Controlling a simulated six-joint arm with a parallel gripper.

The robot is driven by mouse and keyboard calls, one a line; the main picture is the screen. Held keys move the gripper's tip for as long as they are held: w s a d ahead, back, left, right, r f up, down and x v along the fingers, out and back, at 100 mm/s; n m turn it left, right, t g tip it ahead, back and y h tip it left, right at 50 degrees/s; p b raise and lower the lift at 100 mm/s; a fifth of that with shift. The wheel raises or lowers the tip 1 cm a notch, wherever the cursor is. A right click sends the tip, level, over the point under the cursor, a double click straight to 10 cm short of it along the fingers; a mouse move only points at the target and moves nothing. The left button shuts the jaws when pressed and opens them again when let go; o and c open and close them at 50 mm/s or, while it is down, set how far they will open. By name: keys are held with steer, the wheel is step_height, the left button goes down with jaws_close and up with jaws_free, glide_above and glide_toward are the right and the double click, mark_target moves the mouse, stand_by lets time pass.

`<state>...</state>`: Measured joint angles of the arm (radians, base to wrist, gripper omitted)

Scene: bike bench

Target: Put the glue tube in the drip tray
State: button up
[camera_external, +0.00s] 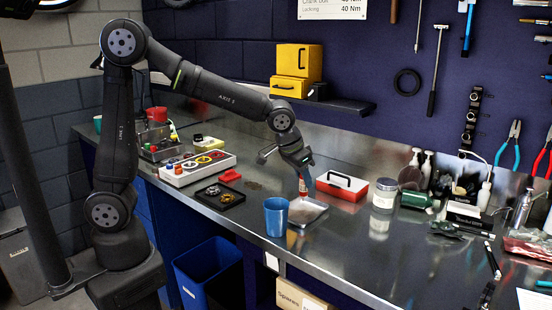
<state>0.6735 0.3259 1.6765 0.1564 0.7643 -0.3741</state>
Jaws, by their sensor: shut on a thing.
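My gripper (301,172) points down above the drip tray and is shut on the glue tube (303,187), a small reddish tube with a pale part. The drip tray (319,208) is a shallow, square metal tray on the steel bench, just behind and right of a blue cup. The tube hangs upright over the tray's back left part. I cannot tell whether its lower end touches the tray floor. The fingers are small here and hide the top of the tube.
The blue cup (276,217) stands close to the tray's left side. A red and white box (342,186) sits behind right, and a lidded jar (384,194) further right. A black tray (219,196) and a white sectioned tray (197,168) lie left. Bare bench lies right of the drip tray.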

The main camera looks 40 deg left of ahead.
mark_target(303, 195)
steer(key=shift+f, duration=2)
steer(key=shift+f, duration=0.15)
steer(key=o, duration=1)
steer(key=shift+c, duration=0.2)
steer(key=v, duration=1.2)
